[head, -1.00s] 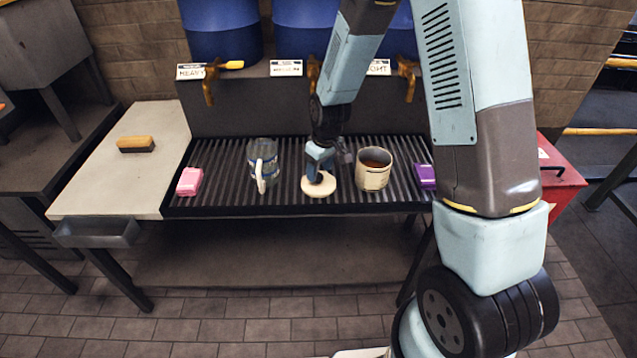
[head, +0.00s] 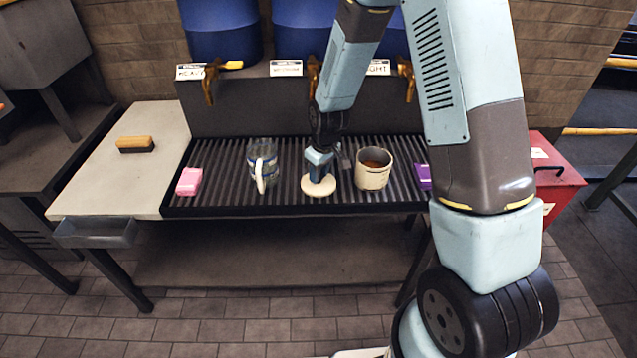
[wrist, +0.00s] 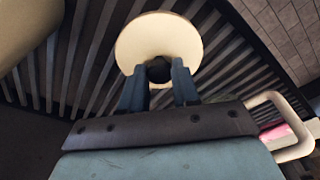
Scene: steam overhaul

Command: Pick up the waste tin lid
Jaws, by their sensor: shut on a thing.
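The waste tin lid (head: 318,189) is a round cream disc at the middle of the slatted rack. Its dark knob (wrist: 158,70) shows between the fingers in the wrist view. My gripper (head: 318,173) points down over the lid and is shut on its knob. The lid lies level, on or just above the slats; I cannot tell whether there is a gap under it. The open cream tin (head: 372,181) with brown contents stands just to the right of the lid.
A glass jug (head: 262,162) with a pale handle stands left of the lid. A pink block (head: 189,182) and a purple block (head: 423,177) lie on the slatted rack (head: 225,180). Brass taps (head: 313,80) hang above. A brush (head: 136,144) lies on the left bench.

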